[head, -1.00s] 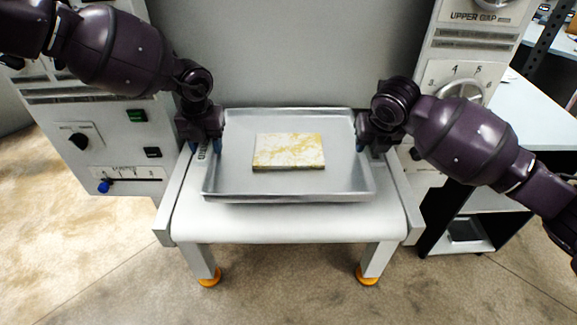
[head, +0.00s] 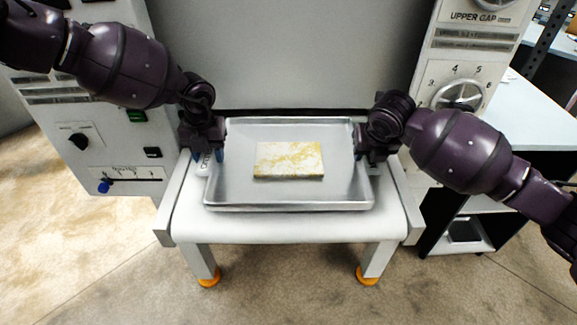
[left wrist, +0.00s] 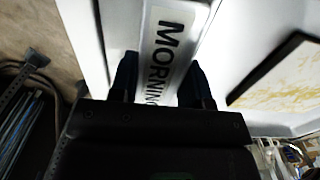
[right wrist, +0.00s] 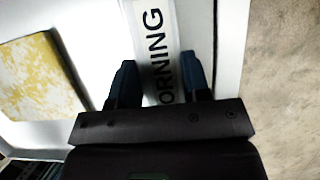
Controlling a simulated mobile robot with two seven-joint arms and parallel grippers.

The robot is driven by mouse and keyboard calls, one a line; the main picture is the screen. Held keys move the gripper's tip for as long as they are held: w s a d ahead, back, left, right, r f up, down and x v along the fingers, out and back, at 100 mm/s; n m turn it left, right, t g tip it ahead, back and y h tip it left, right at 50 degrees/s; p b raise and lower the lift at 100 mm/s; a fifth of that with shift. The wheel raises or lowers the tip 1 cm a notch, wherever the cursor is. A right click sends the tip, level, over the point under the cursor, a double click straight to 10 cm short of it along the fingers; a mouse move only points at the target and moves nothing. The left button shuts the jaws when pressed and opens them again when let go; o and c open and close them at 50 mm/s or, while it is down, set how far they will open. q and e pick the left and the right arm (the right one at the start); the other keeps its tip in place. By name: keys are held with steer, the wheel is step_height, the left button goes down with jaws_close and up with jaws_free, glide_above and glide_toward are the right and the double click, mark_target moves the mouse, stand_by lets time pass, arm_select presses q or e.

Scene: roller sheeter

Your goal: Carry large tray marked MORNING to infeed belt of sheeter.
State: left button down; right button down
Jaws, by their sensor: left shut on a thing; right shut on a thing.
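The large grey tray (head: 290,207) lies level over the white infeed belt (head: 290,228) of the sheeter, close to the machine's front. I cannot tell whether its underside touches the belt. A flat yellow-and-white slab (head: 289,160) lies in the tray. My left gripper (head: 207,152) is shut on the tray's left side, and my right gripper (head: 371,152) is shut on its right side. The MORNING label (left wrist: 172,45) shows between the left fingers in the left wrist view, and a MORNING label (right wrist: 154,40) also shows between the right fingers in the right wrist view.
The sheeter's grey front panel (head: 300,55) rises behind the tray, with a dark slot along its foot. Control housings with knobs flank it: the left housing (head: 100,165) and the right housing (head: 465,70). A pale blue table (head: 540,115) stands at right. Floor in front is clear.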

arm_select(q)
steer(key=shift+f, duration=0.7)
arm_select(e)
steer(key=shift+f, duration=0.7)
arm_select(q)
steer(key=c, duration=0.6)
jaws_free()
steer(key=shift+f, duration=0.1)
arm_select(e)
steer(key=c, duration=0.6)
jaws_free()
steer(key=shift+s+r, duration=0.2)
steer(key=shift+r, duration=0.2)
arm_select(q)
step_height(320, 180, up, 12)
arm_select(e)
steer(key=v, duration=1.1)
